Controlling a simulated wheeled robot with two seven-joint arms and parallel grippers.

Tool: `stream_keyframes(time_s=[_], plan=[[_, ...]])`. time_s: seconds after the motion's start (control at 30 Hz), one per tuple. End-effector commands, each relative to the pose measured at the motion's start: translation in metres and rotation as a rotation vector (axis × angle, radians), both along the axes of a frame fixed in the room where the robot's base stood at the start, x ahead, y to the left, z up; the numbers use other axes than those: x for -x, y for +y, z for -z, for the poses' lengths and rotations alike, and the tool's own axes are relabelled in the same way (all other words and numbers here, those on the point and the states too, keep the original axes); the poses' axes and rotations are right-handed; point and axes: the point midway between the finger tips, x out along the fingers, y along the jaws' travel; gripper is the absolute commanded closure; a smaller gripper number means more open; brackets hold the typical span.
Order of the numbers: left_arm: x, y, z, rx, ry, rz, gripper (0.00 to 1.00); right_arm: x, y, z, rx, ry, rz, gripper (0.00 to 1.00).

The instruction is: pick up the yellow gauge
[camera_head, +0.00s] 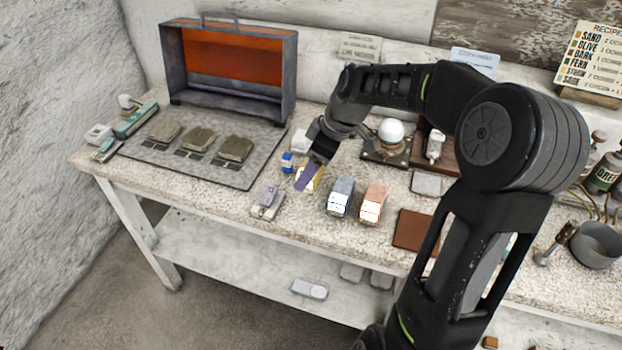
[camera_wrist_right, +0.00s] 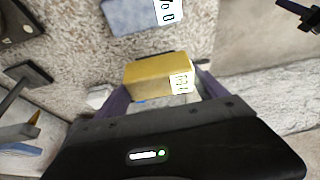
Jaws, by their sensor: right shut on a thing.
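The yellow gauge (camera_wrist_right: 160,76) is a small yellow block with a white display, held between the two purple fingers of my right gripper (camera_wrist_right: 163,98) in the right wrist view. In the head view its yellow side (camera_head: 319,180) shows beside the purple finger, near the middle of the bench. My right gripper (camera_head: 310,176) points down there and is shut on the gauge. I cannot tell whether the gauge touches the bench top. My left gripper is not in view.
A blue gauge (camera_head: 341,196) and an orange gauge (camera_head: 373,203) stand just to the right. A small blue-capped bottle (camera_head: 287,162) and a purple-grey device (camera_head: 267,203) are close on the left. A grey mat (camera_head: 240,178) bears several samples. A white sphere (camera_head: 390,131) stands behind.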

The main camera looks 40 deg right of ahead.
Motion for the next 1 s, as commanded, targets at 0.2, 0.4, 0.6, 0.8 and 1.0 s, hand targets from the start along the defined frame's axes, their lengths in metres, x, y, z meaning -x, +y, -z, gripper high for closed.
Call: stream_keyframes(time_s=[0.2, 0.4, 0.6, 0.8, 1.0], plan=[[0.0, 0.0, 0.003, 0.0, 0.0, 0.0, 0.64, -0.001, 0.0, -0.038, 0.001, -0.004, 0.0, 0.67], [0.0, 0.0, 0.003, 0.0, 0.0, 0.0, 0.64, 0.0, 0.0, -0.048, -0.001, -0.001, 0.0, 0.67], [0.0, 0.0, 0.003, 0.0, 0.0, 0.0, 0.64, 0.0, 0.0, -0.048, -0.001, -0.001, 0.0, 0.67], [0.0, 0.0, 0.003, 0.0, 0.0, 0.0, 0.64, 0.0, 0.0, -0.047, -0.001, -0.001, 0.001, 0.67], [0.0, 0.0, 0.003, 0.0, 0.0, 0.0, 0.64, 0.0, 0.0, -0.047, -0.001, -0.001, 0.001, 0.27]])
